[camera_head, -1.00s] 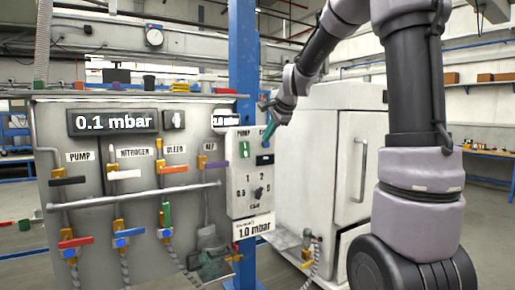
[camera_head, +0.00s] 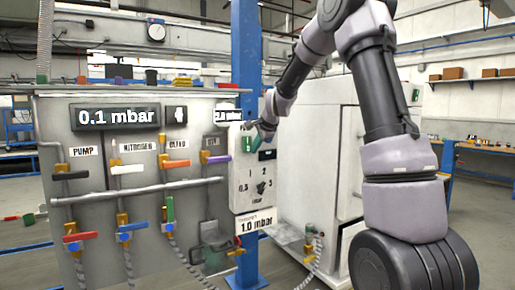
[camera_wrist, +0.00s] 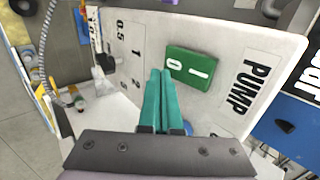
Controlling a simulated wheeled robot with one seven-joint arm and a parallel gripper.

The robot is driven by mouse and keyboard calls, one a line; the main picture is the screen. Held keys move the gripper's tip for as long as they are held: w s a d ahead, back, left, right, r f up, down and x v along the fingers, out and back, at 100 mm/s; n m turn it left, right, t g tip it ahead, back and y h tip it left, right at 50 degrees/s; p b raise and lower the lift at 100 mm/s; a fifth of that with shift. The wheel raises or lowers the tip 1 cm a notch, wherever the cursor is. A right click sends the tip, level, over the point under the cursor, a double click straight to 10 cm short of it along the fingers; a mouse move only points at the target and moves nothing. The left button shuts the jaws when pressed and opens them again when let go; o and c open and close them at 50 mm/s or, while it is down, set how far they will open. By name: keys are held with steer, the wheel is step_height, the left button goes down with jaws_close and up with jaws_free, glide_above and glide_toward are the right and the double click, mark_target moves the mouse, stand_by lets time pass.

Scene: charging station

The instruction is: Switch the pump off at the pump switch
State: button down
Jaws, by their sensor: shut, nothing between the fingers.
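The pump switch (camera_wrist: 190,68) is a green rocker with a 0 and a bar mark on a white panel, beside the word PUMP (camera_wrist: 256,87). It also shows in the head view (camera_head: 247,144) on the panel by the blue post. My gripper (camera_wrist: 160,72) has its teal fingers together and empty. In the wrist view the tips are just left of the rocker, by its 0 end; I cannot tell if they touch. In the head view my gripper (camera_head: 250,128) is at the panel's upper part. I cannot tell which side of the rocker is pressed in.
A dial (camera_head: 262,187) with numbers sits below the switch on the same panel (camera_head: 238,200). Left stands a grey board (camera_head: 95,190) with pipes, coloured valve handles and a 0.1 mbar display (camera_head: 118,117). A white cabinet (camera_head: 312,170) stands right of the panel.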

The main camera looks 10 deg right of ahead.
steer(key=shift+a, duration=0.1)
steer(key=shift+w+a+f, duration=0.15)
steer(key=shift+w+f, duration=0.05)
steer(key=shift+w, duration=0.15)
steer(key=shift+r, duration=0.15)
steer(key=shift+r, duration=0.75)
steer(key=shift+s, duration=0.1)
